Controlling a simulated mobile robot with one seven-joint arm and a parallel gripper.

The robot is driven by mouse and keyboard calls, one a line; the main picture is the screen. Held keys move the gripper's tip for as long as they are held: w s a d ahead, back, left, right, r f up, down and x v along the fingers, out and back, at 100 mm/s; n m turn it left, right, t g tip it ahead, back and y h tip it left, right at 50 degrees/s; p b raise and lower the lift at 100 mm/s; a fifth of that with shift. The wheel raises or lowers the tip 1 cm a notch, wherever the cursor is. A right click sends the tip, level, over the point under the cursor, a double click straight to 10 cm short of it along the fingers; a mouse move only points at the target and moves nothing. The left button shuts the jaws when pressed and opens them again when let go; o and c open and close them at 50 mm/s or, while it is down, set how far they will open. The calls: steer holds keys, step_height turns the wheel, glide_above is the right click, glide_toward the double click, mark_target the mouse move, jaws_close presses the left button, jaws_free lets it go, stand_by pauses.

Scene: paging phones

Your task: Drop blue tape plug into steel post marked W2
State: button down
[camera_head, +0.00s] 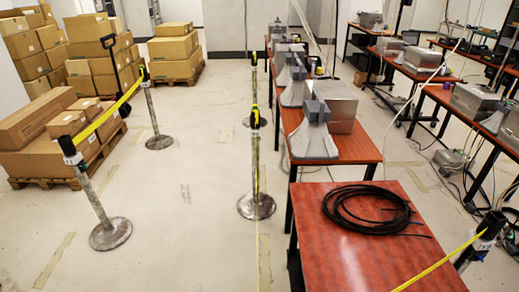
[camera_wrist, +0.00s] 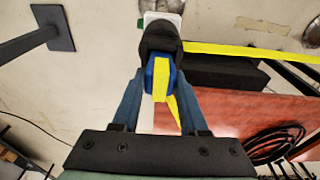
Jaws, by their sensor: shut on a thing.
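In the wrist view my gripper (camera_wrist: 160,82) is shut on a blue tape plug (camera_wrist: 149,74), with yellow tape on its face and a loose end hanging between the fingers. The plug is right by a black post head (camera_wrist: 160,38); I cannot tell whether it is seated in it. A white plate shows behind that head, with no readable mark. In the head view, steel posts with black heads stand at left front (camera_head: 95,200), left back (camera_head: 152,112), middle (camera_head: 255,165) and lower right (camera_head: 490,225). No W2 mark is readable there. My gripper is not seen in the head view.
Yellow tape (camera_wrist: 250,50) runs right from the black head. A red-brown table (camera_head: 345,255) with a coiled black cable (camera_head: 370,208) is at lower right. Benches with grey devices line the right. Boxes on pallets (camera_head: 45,160) stand left. The floor between is clear.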

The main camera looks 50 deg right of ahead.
steer(key=shift+f+b, duration=0.45)
steer(key=shift+f, duration=0.1)
steer(key=c, duration=0.7)
jaws_free()
steer(key=shift+r, duration=0.1)
steer(key=r+p, duration=0.8)
steer(key=shift+w+a+r, duration=0.25)
steer(key=shift+w+a, duration=0.1)
steer(key=shift+w, duration=0.05)
steer(key=shift+w+a+r+p, duration=0.1)
steer(key=shift+r+p, duration=0.65)
steer(key=shift+r, duration=0.35)
